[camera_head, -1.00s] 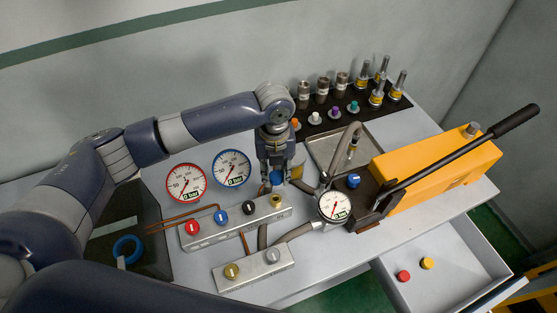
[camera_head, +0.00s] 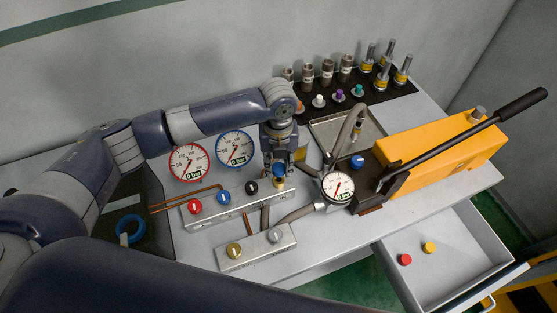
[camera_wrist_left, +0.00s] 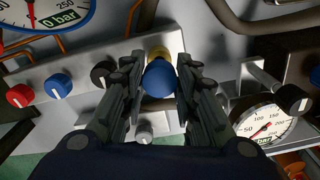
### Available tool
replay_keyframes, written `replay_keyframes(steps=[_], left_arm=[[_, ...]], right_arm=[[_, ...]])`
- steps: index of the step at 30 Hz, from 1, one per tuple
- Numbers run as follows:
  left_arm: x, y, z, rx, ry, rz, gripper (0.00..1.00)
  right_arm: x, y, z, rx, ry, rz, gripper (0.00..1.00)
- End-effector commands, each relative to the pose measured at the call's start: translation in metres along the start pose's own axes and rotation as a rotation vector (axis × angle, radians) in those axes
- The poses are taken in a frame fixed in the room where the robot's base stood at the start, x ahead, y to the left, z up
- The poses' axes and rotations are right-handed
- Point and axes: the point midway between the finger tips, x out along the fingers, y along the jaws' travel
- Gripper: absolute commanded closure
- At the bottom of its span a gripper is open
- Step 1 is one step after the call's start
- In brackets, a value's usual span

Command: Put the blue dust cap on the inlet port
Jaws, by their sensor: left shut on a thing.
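My left gripper (camera_head: 279,172) is shut on the blue dust cap (camera_wrist_left: 160,79), with a finger on each side of it. In the head view the cap (camera_head: 279,169) is partly hidden by the fingers. A brass-yellow fitting (camera_head: 279,183), apparently the inlet port, stands at the right end of the upper valve block. In the left wrist view this fitting (camera_wrist_left: 158,53) shows just beyond the cap, partly covered by it. The cap looks very near the fitting; I cannot tell whether they touch. My right gripper is not in view.
The upper valve block (camera_head: 221,225) carries red, blue and black knobs. A gauge (camera_head: 338,187) and the yellow hand pump (camera_head: 440,145) stand to the right. Hoses run beside the gripper. A dark mat (camera_head: 381,96) holds fittings and caps. The open drawer (camera_head: 465,262) holds red and yellow caps.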

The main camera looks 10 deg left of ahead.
Motion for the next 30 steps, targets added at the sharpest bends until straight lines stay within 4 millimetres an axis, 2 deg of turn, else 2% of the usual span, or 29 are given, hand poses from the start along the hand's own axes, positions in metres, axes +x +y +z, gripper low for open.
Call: replay_keyframes(steps=[1,5,18,30], left_arm=[[0.006,0.0,0.0,0.0,0.0,0.0,0.89],[0.011,0.0,0.0,0.001,0.0,0.0,0.89],[0.012,0.0,0.0,0.0,0.0,0.0,0.89],[0.011,0.001,-0.001,0.0,0.0,0.001,0.89]], right_arm=[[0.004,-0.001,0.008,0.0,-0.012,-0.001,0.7],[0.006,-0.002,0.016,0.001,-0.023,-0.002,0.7],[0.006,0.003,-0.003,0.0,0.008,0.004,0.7],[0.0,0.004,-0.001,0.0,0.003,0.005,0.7]])
